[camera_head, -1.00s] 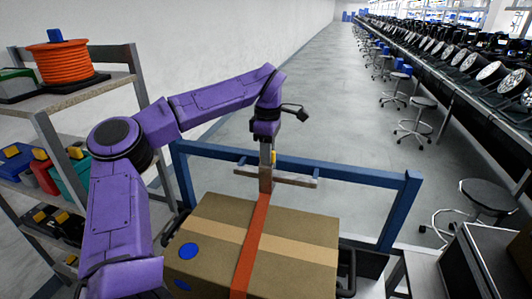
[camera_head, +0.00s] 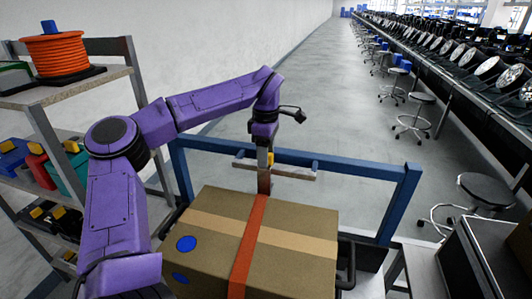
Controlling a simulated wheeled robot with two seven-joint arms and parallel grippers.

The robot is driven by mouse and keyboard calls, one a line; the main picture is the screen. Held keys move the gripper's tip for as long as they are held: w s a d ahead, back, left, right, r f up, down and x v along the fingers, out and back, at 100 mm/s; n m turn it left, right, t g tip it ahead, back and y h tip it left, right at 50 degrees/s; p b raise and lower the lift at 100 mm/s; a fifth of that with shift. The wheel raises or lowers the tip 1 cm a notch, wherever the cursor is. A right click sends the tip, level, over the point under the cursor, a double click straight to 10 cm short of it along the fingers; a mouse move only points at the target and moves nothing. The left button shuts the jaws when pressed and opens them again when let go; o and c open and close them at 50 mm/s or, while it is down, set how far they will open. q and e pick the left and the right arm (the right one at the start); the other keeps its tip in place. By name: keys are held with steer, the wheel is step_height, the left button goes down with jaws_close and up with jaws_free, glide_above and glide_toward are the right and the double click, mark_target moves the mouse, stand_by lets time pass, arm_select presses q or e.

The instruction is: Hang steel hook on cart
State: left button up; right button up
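My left gripper (camera_head: 266,141) points down from the purple arm, over the far edge of a cardboard box. It appears closed around a steel hook (camera_head: 295,172), a grey crossbar with short upturned ends and a dark stem reaching down toward the box edge. The contact is small and partly hidden. The cart (camera_head: 378,172) has a blue frame with a top rail running just behind the hook. I cannot tell whether the hook touches the rail. My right gripper is out of view.
The cardboard box (camera_head: 212,220) with an orange strap (camera_head: 250,245) fills the near side. A shelf (camera_head: 50,93) with an orange cable reel (camera_head: 62,53) stands left. Stools (camera_head: 485,188) and a bench of par cans (camera_head: 487,72) line the right. The aisle floor beyond is clear.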

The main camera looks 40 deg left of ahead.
arm_select(q)
steer(key=shift+r, duration=0.1)
step_height(320, 180, up, 10)
steer(key=shift+r, duration=0.2)
